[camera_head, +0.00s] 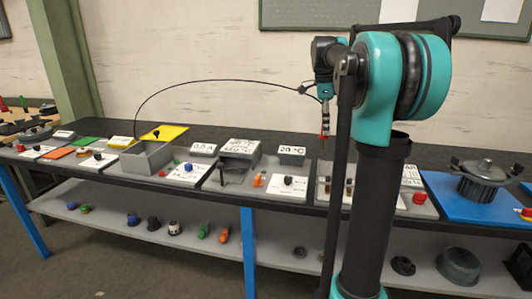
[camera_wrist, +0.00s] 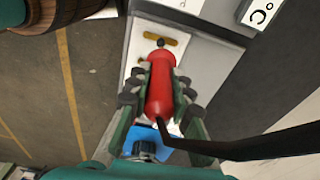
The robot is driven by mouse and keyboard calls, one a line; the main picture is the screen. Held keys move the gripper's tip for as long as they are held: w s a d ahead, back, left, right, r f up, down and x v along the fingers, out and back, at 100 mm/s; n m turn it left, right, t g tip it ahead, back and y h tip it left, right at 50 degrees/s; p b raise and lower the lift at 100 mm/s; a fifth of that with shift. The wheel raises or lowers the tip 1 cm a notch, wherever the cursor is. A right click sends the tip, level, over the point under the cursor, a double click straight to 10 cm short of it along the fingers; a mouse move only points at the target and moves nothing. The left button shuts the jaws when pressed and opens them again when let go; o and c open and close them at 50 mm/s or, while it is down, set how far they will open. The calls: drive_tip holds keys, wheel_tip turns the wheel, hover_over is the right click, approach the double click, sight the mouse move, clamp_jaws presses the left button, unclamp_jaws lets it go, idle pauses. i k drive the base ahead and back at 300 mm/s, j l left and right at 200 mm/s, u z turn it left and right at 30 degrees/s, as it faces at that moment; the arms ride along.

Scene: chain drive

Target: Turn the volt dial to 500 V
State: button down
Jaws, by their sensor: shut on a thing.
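My gripper (camera_wrist: 158,95) is shut on a red probe-like thing (camera_wrist: 160,82) with a small dark tip, and a black cable runs off it in the wrist view. In the head view my gripper (camera_head: 324,118) hangs above the right half of the bench, pointing down, with a bit of red at its end. Small knobs sit on white panels, among them a black knob (camera_head: 288,181) and a blue knob (camera_head: 188,167). The print is too small to tell which is the volt dial or where it points. My arm hides part of the bench.
Display blocks reading "0.0 A" (camera_head: 203,149) and "20 °C" (camera_head: 291,150) stand along the bench. The black cable (camera_head: 215,80) arches from the left toward my gripper. A dark pot (camera_head: 484,180) stands on a blue mat (camera_head: 450,207) at right. An open grey box (camera_head: 148,160) stands left.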

sight(98, 156)
drive_tip(key=i, duration=1)
